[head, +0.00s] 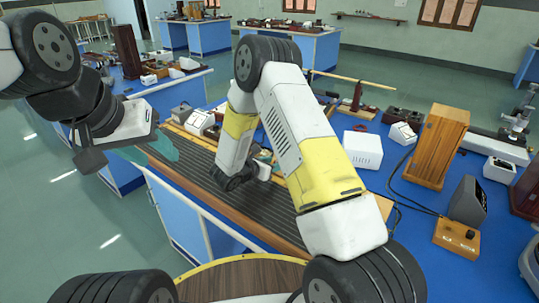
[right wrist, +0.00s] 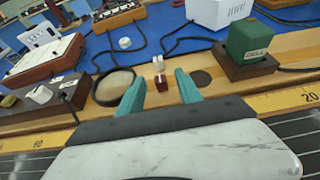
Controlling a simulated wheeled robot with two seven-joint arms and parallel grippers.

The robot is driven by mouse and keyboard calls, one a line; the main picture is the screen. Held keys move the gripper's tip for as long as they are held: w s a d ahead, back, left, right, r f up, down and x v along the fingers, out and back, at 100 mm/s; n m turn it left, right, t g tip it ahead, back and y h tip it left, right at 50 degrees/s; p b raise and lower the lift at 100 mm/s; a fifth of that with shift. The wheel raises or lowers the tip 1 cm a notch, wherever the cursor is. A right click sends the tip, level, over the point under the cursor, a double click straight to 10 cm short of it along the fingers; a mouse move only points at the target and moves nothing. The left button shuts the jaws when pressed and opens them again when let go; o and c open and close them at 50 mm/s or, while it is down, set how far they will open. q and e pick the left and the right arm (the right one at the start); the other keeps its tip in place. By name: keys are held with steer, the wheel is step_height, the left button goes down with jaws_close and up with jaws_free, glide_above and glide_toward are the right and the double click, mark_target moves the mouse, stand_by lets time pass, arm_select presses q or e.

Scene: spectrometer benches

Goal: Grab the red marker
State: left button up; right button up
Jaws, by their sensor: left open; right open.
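In the right wrist view a small red block with a white top, which looks like the red marker (right wrist: 159,81), sits on the wooden strip of the bench. My right gripper (right wrist: 161,93) is open, its two teal fingers spread on either side of the line to the marker. The marker shows between the fingertips and a little beyond them; no contact is visible. In the head view my right gripper (head: 264,158) is mostly hidden behind my forearm, and I cannot make out the marker there. My left gripper (head: 150,152) is open and empty, out past the bench's left edge.
A round dark-rimmed disc (right wrist: 114,87) lies left of the marker, and a green box (right wrist: 249,46) in a dark base stands to the right. A yellow scale (right wrist: 278,102) runs along the bench. Cables cross the blue top. A wooden cabinet (head: 437,146) stands farther right.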

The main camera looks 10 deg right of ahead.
steer(key=shift+w+d, duration=0.1)
jaws_close()
stand_by(0.3)
